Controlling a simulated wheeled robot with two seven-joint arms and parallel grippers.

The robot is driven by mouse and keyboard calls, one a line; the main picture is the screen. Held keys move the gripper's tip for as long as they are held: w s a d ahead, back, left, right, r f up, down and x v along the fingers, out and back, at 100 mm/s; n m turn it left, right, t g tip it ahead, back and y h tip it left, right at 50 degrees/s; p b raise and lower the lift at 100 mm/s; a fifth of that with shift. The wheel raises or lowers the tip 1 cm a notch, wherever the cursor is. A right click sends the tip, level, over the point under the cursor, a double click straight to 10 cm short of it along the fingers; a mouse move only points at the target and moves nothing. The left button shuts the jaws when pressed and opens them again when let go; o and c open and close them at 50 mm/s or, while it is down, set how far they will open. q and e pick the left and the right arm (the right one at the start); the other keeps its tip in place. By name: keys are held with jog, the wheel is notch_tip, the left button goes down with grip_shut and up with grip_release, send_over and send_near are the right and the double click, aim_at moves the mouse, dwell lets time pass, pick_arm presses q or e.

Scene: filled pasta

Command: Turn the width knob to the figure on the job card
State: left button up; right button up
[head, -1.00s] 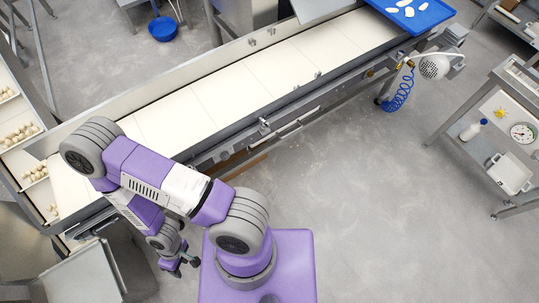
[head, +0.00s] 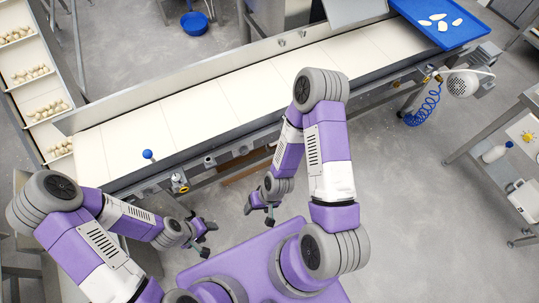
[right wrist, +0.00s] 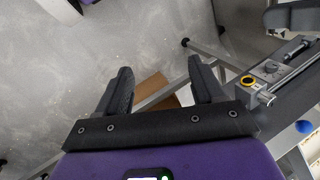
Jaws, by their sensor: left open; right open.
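A grey block with a small round grey knob (right wrist: 270,67) and a yellow ring (right wrist: 249,80) sits on the conveyor's near rail in the right wrist view. The yellow-ringed fitting also shows in the head view (head: 180,184). Which part is the width knob, and any figure on it, is too small to tell. I cannot make out the job card. My left gripper (head: 205,239) is open and empty, below and right of the fitting, apart from it. My right gripper (head: 262,212) is open and empty, farther right; its spread fingers show in the right wrist view (right wrist: 164,90).
The conveyor (head: 190,112) runs diagonally, with a blue ball-topped lever (head: 148,155) at its near edge. A blue tray (head: 459,36) holds pale pieces at the far right. Shelves of pasta (head: 38,95) stand left.

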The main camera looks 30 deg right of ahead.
aim_at(245, 153)
notch_tip(245, 153, down, 16)
jog(key=b, duration=1.5)
jog(key=s+a+r+m+g+y+p, duration=0.1)
jog(key=s+a+r+m+g+y, duration=0.1)
jog(key=s+a+m+g+y, duration=0.4)
jog(key=w+a+r+m+t+y, duration=0.2)
jog(key=w+m+t+y, duration=0.1)
jog(key=w+m+t, duration=0.35)
jog(key=w+a+r+m+t+y, duration=0.3)
jog(key=w+m+t, duration=0.2)
jog(key=w+t, duration=0.15)
jog(key=w+d+f+m+t+h, duration=0.3)
jog(key=w+d+m+t+h, duration=0.2)
jog(key=w+d+m+h, duration=0.3)
jog(key=w+d+f+m+t+h, duration=0.2)
jog(key=w+d+m+t+h, duration=0.35)
jog(key=d+h, duration=0.35)
jog(key=shift+y, duration=0.6)
jog(key=w+b, duration=0.1)
jog(key=w, duration=0.1)
jog(key=w+b, duration=0.1)
jog(key=w, duration=0.1)
jog(key=w+d+b, duration=0.1)
jog(key=w, duration=0.1)
jog(key=shift+w+f, duration=0.1)
jog(key=shift+f, duration=0.1)
jog(key=shift+w+a+r, duration=0.1)
jog(key=shift+w, duration=0.35)
